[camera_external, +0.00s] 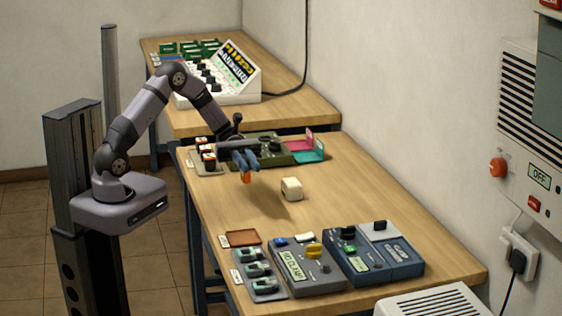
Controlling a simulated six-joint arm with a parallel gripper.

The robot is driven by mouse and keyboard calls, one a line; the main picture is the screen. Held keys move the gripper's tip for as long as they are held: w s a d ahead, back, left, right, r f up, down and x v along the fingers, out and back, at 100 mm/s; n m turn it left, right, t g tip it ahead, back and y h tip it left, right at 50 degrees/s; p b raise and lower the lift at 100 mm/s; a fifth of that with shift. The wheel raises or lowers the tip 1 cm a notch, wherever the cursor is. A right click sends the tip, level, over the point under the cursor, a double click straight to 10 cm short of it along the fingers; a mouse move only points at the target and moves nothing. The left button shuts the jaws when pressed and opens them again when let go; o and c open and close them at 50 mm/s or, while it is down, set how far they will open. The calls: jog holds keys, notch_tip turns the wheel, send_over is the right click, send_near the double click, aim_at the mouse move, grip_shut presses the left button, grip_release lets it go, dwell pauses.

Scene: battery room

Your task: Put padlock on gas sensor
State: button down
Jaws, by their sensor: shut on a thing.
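My gripper (247,166) has blue-grey fingers pointing down over the middle of the near table. It is shut on a small orange-red thing, which looks like the padlock (246,178), and holds it above the tabletop. The fingers hide its upper part. A small cream-white block (291,189) stands on the table to the right of the padlock and nearer the camera, apart from it. It may be the gas sensor, but it is too small to be sure.
An olive-green unit (275,147) and teal and pink holders (318,150) stand behind the gripper. A grey device with a display (303,270) and a blue-grey device (372,253) stand at the front. A brown tray (242,238) lies front left. The table's middle is mostly clear.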

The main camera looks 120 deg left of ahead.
jog(key=w+a+r+n+t+y, duration=0.2)
jog(key=w+a+r+n+y, duration=0.15)
jog(key=a+y, duration=0.4)
jog(key=w+a+r+n+t+y, duration=0.25)
jog(key=w+a+n+y, duration=0.2)
jog(key=a, duration=0.65)
notch_tip(320, 180, down, 10)
jog(key=shift+s+f+n+p, duration=0.15)
jog(key=shift+n+p, duration=0.15)
jog(key=shift+p, duration=0.05)
jog(key=shift+d, duration=0.1)
jog(key=shift+f, duration=0.15)
jog(key=c, duration=1.7)
grip_release()
jog(key=shift+r, duration=0.2)
jog(key=s+b, duration=0.2)
jog(key=s, duration=1)
